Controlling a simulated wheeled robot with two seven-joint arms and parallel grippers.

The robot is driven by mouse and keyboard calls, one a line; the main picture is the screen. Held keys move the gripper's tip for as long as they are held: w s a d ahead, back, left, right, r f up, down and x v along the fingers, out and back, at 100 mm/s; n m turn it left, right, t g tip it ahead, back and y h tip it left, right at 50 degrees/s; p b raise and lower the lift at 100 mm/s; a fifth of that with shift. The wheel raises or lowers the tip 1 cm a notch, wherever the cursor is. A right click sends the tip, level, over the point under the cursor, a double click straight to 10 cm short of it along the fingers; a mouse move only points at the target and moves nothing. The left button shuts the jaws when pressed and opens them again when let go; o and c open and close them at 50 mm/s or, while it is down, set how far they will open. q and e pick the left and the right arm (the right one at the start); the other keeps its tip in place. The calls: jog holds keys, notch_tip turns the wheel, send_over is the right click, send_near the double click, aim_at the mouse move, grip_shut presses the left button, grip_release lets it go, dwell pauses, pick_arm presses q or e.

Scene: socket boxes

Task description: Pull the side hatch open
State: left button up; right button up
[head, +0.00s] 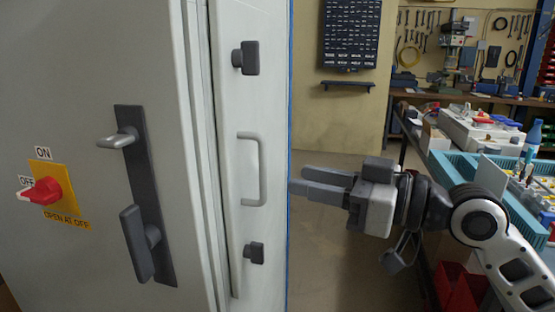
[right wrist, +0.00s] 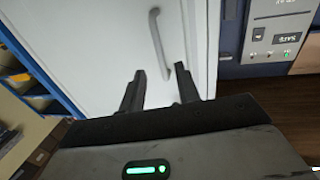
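The side hatch (head: 228,110) is a narrow pale grey panel on the cabinet's side and looks closed. It carries a light grey D-shaped handle (head: 262,170), with a dark upper knob (head: 246,57) and a dark lower knob (head: 254,252). My right gripper (head: 298,183) is open and empty, to the right of the handle and apart from it. In the right wrist view, the handle (right wrist: 157,38) lies ahead of my right gripper (right wrist: 160,72), its lower end showing between the two fingertips. My left gripper is not in view.
The cabinet front (head: 90,90) has a red rotary switch (head: 42,191) and a dark latch plate (head: 140,180). A workbench with a blue tray (head: 520,215) stands at the right, close to my right arm. Open floor shows behind the gripper.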

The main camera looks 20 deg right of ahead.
jog(key=shift+p+x, duration=0.8)
jog(key=shift+x, duration=2.15)
grip_shut()
